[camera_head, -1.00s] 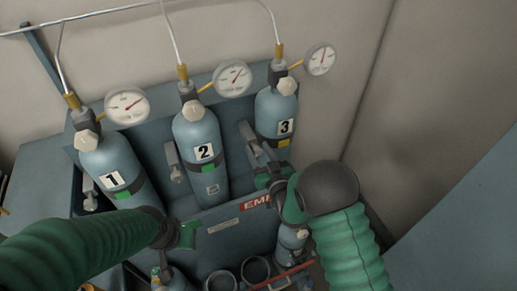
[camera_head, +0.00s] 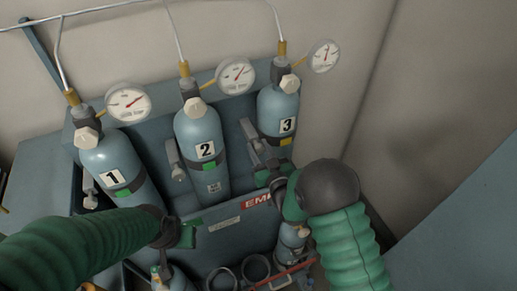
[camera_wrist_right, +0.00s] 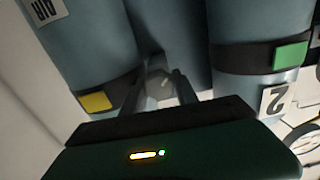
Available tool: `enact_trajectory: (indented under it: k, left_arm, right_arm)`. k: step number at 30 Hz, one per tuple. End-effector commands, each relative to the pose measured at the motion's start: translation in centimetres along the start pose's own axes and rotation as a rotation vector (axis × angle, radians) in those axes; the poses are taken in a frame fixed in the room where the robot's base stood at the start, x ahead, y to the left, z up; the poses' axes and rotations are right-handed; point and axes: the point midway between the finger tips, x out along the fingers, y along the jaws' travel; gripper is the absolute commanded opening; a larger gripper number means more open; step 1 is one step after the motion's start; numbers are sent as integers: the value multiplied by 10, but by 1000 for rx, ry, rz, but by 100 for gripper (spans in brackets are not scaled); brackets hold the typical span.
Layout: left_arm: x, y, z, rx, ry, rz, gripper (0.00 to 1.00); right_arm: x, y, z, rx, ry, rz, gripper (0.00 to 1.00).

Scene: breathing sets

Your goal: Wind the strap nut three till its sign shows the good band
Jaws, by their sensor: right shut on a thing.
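Cylinder three (camera_head: 278,105) stands at the right of the rack with its number label. A dark strap crosses it, and its sign (camera_head: 286,142) is yellow; it also shows yellow in the right wrist view (camera_wrist_right: 95,101). My right gripper (camera_head: 264,166) is beside the lower left of cylinder three. It is shut on the grey strap nut three (camera_wrist_right: 160,92), in the gap between cylinders two and three; the fingers partly hide the nut. My left gripper (camera_head: 186,232) is in front of the rack, below cylinder two, apart from the straps; its jaws are unclear.
Cylinder one (camera_head: 108,158) and cylinder two (camera_head: 200,135) have green signs. Gauges with thin pipes sit above the cylinders. A rack front panel (camera_head: 225,238) and smaller cylinders lie below. A wall closes the right side.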

Motion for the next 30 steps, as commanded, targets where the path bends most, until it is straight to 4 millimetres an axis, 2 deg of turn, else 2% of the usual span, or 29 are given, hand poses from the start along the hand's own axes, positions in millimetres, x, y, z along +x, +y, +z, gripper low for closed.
enact_trajectory:
  k: [18, 30]
  left_arm:
    - [42, 0, 10, 0, 0, 0, 36]
    - [55, 0, 13, 0, 0, 0, 36]
  right_arm:
    - [-1, -3, 5, -450, -1, -2, 0]
    - [-1, -4, 4, -650, -2, -4, 0]
